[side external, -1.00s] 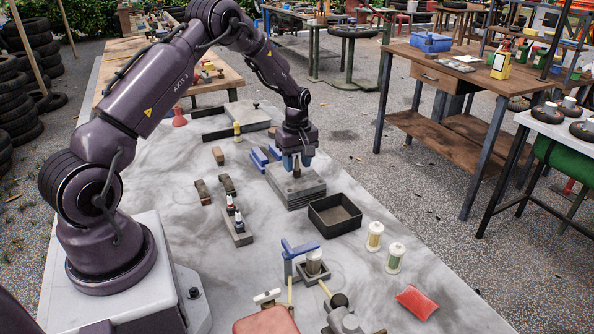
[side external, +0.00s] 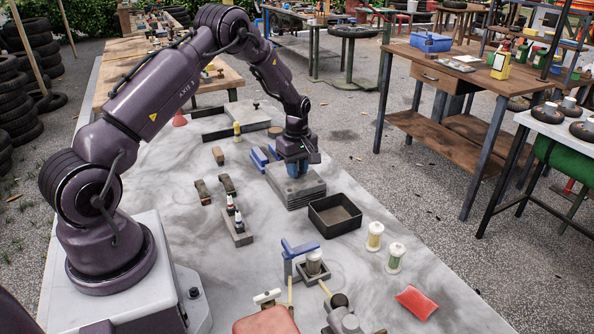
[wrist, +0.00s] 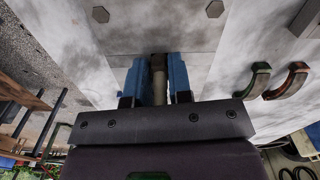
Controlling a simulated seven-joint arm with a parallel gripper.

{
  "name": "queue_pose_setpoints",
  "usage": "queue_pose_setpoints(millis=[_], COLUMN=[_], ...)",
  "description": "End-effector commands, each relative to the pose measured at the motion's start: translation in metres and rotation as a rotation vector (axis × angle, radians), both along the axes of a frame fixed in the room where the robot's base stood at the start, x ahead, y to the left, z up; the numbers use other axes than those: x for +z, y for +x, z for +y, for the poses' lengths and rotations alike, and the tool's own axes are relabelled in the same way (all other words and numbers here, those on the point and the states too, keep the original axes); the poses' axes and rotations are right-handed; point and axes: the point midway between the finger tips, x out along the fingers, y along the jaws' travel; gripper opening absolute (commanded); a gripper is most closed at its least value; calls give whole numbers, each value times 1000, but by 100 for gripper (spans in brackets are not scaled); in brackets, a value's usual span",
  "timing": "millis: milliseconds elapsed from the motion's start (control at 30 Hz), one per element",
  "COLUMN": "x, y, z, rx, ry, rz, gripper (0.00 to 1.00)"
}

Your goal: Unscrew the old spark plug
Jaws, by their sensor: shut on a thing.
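My gripper (side external: 297,170) is over the grey finned block (side external: 308,192) on the pale bench, pointing down. Its blue fingers are shut on a slim plug, taken as the old spark plug. In the wrist view the plug (wrist: 159,88) shows as a pale shaft with a dark end between the two blue fingers. In the side view the fingers hide it. I cannot tell whether its lower end is still in the block. Two other plugs (side external: 235,217) stand upright in a small grey holder (side external: 238,238) to the left.
An empty black tray (side external: 335,214) stands right of the block. A blue fixture (side external: 263,158) is close behind it on the left. The bench between the plug holder and the tray is clear.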

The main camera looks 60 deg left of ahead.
Motion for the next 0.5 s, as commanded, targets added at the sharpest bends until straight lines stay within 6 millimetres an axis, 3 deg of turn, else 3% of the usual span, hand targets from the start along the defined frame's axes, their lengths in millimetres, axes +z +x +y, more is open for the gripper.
queue_pose_setpoints(millis=[200,500], x=[0,0], y=[0,0], z=[0,0], rx=[255,289], ry=[1,1], rz=[0,0], gripper=[0,0])
